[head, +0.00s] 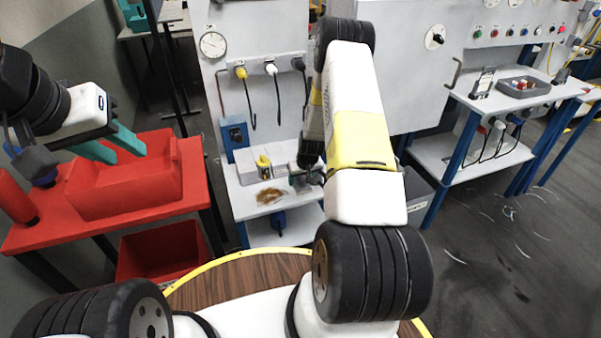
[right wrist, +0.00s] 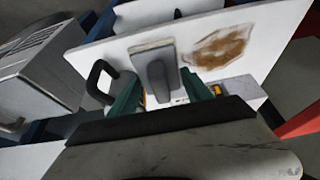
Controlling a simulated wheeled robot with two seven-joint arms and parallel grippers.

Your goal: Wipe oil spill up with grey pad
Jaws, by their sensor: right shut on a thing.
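The oil spill (head: 270,195) is a brown smear on the pale shelf (head: 243,207) of the workstation. In the right wrist view the spill (right wrist: 220,47) lies to the right of the grey pad (right wrist: 152,50), a flat block with a grey handle. My right gripper (right wrist: 162,92) is shut on the pad's handle, its teal fingers on either side. The pad is beside the spill; I cannot tell whether it touches the shelf. In the head view my right gripper (head: 308,180) is partly hidden by my arm. My left gripper (head: 118,150) is open and empty above the red table.
The red table (head: 190,185) with a red tray (head: 125,195) is at left. A grey bench (head: 490,100) is at right. A black hook-shaped handle (right wrist: 98,82) is beside the right gripper.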

